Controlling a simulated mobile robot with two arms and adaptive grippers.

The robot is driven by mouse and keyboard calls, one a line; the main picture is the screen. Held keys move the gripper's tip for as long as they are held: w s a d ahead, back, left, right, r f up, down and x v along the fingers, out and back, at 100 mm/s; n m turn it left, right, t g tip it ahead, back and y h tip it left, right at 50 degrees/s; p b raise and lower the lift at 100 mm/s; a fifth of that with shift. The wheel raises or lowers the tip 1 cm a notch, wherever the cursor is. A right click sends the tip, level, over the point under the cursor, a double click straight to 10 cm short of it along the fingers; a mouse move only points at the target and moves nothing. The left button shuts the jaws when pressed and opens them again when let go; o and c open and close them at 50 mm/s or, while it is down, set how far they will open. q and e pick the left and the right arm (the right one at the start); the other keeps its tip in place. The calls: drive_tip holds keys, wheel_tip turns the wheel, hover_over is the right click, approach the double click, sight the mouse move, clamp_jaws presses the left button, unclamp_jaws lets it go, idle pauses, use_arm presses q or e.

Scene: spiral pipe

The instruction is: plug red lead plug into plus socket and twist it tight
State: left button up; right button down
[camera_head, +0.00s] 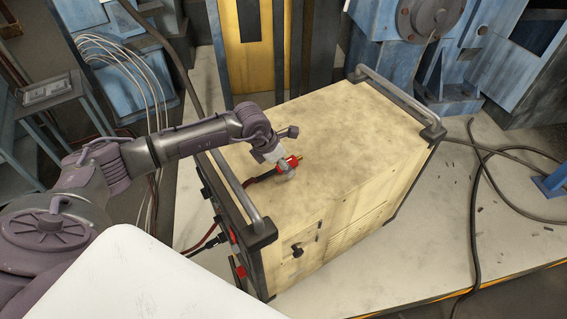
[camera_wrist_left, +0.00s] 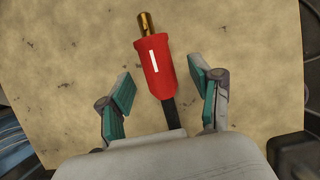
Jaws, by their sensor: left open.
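The red lead plug (camera_wrist_left: 161,75) lies on top of the cream-coloured machine (camera_head: 330,150). It has a brass tip, a white stripe and a black cable. In the head view the plug (camera_head: 292,160) shows beside my left gripper (camera_head: 285,172). In the left wrist view my left gripper (camera_wrist_left: 163,90) is open, with one finger on each side of the plug and gaps between. The machine's front panel, at its left end, shows red parts (camera_head: 234,236) at a steep angle. I cannot make out which socket is plus. My right gripper is not in view.
A grey rail (camera_head: 238,190) runs along the machine's top left edge, and another rail (camera_head: 400,98) along its right edge. The lead's cable runs left from the plug toward the front panel. Most of the machine's top is clear. A black cable (camera_head: 474,210) lies on the right.

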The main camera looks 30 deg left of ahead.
use_arm(q)
drive_tip(key=shift+s, duration=0.1)
drive_tip(key=shift+c, duration=0.8)
clamp_jaws()
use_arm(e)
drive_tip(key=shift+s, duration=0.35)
use_arm(q)
drive_tip(key=shift+r, duration=0.15)
